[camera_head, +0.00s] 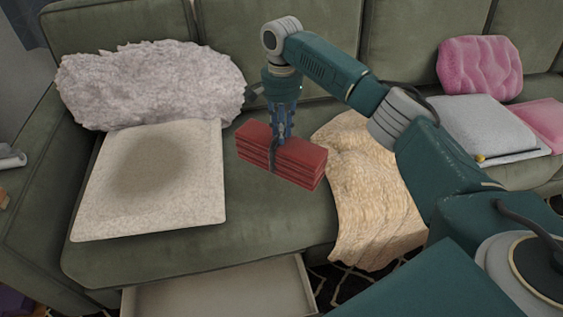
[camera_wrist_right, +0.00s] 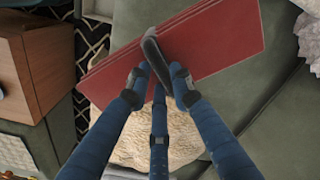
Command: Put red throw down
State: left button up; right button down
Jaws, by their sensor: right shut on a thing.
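The red throw (camera_head: 283,160) is a folded, layered block in the head view, with a dark strap across it. My right gripper (camera_head: 281,138) is shut on it from above, between the cream cushion and the tan throw, over the green sofa (camera_head: 200,262). In the right wrist view the red throw (camera_wrist_right: 190,45) fills the top middle, and the fingers of my right gripper (camera_wrist_right: 158,84) meet at its dark strap. I cannot tell whether its underside touches the seat. My left gripper is not in view.
A tan throw (camera_head: 370,190) drapes over the seat edge to the right. Pink (camera_head: 480,66) and grey (camera_head: 480,125) cushions lie farther right. An open drawer (camera_head: 225,292) is below the seat.

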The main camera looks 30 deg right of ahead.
notch_tip(320, 180, down, 6)
jog(key=shift+b, duration=0.45)
jog(key=shift+w+f+b, duration=0.1)
jog(key=shift+f+b, duration=0.35)
jog(key=shift+f, duration=2)
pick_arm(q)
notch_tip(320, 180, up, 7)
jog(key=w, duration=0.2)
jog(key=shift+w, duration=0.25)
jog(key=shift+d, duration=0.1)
pick_arm(e)
jog(key=c, duration=1.5)
grip_release()
jog(key=shift+f, duration=0.1)
jog(key=shift+c, duration=0.2)
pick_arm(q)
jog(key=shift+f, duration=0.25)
